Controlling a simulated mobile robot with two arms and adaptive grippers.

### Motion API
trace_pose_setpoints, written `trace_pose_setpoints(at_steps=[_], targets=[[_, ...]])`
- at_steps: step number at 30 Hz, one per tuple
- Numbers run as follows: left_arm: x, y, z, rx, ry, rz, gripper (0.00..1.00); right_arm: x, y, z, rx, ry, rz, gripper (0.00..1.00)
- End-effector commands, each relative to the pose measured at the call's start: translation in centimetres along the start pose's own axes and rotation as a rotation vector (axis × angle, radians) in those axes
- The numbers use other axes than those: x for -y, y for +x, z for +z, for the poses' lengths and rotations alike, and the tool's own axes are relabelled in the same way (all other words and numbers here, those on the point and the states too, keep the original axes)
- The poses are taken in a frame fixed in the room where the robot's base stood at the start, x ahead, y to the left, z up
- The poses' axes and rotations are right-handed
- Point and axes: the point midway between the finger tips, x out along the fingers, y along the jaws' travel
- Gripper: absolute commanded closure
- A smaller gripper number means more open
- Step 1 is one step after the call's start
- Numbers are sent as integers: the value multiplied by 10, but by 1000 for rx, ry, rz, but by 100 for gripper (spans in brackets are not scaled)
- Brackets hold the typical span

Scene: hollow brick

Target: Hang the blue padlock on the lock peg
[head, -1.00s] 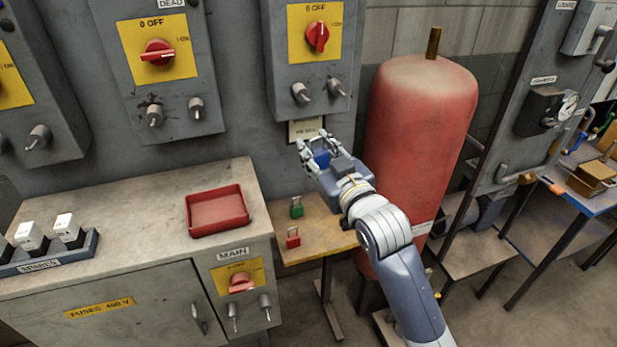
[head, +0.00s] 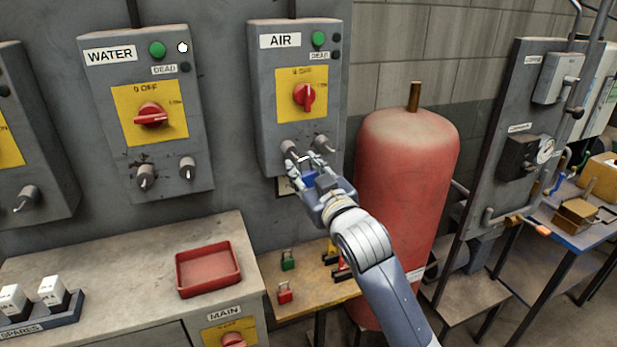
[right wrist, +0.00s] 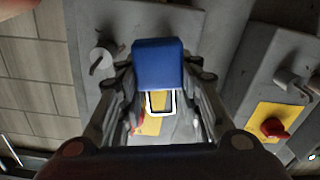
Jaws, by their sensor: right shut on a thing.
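My right gripper (head: 306,167) is shut on the blue padlock (right wrist: 158,65), just below the grey AIR switch box (head: 265,110). In the right wrist view the padlock's body sits between both fingers, its pale shackle (right wrist: 160,103) pointing down the picture. A little blue of the padlock (head: 310,180) shows in the head view. The AIR box has a left peg (head: 288,147) and a right peg (head: 323,143). The gripper overlaps the left peg's lower area; I cannot tell whether the shackle touches a peg. My left gripper is not in view.
The WATER box (head: 105,115) with two pegs hangs to the left. A red tank (head: 408,190) stands close right of my arm. Below are a red tray (head: 208,270), a green padlock (head: 288,260) and a red padlock (head: 284,292) on a wooden shelf (head: 318,293).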

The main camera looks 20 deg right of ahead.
Motion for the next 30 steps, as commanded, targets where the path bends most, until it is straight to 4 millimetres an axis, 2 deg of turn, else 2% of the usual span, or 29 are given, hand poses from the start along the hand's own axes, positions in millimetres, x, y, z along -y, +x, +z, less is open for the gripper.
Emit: trace_pose_setpoints(at_steps=[23, 30], targets=[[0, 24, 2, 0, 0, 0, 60, 0, 47, 5, -1, -1, 0, 93], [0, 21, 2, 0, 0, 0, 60, 1, 56, 9, -1, -1, 0, 93]])
